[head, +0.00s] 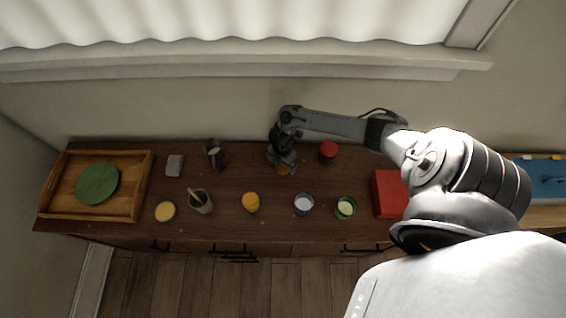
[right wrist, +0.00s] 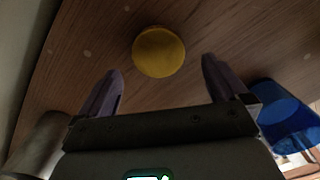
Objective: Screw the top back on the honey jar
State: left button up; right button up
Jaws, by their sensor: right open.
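A round yellow lid-like piece (right wrist: 159,52) lies on the wooden top in the right wrist view. In the head view a bit of yellow (head: 283,170) shows under my right gripper (head: 284,162). In the right wrist view, the right gripper's fingers (right wrist: 160,82) are apart, with nothing between them; the yellow piece lies beyond the tips. An orange-yellow round container (head: 251,202) stands nearer the front edge; I cannot tell whether it is the honey jar. My left gripper is not in view.
Along the dark wooden cabinet top (head: 232,172) stand a white-topped jar (head: 303,204), a green-rimmed jar (head: 346,208), a cup with a stick (head: 200,201), a metal pitcher (head: 215,155), a red round item (head: 328,150) and a red box (head: 388,194). A wooden tray (head: 139,188) is at left.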

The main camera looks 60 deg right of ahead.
aim_at(282, 168)
jog(key=shift+f, duration=1.55)
jog(key=shift+d, duration=0.1)
jog(key=c, duration=1.1)
jog(key=shift+o, duration=0.2)
jog(key=shift+r, duration=0.1)
jog(key=shift+r, duration=0.4)
jog(key=r, duration=0.3)
jog(key=shift+s+r, duration=0.2)
jog(key=shift+r, duration=0.1)
jog(key=s+r+p, duration=0.2)
jog(key=s+r, duration=0.4)
jog(key=s, duration=0.5)
jog(key=shift+a+r, duration=0.2)
jog(key=shift+a, duration=0.05)
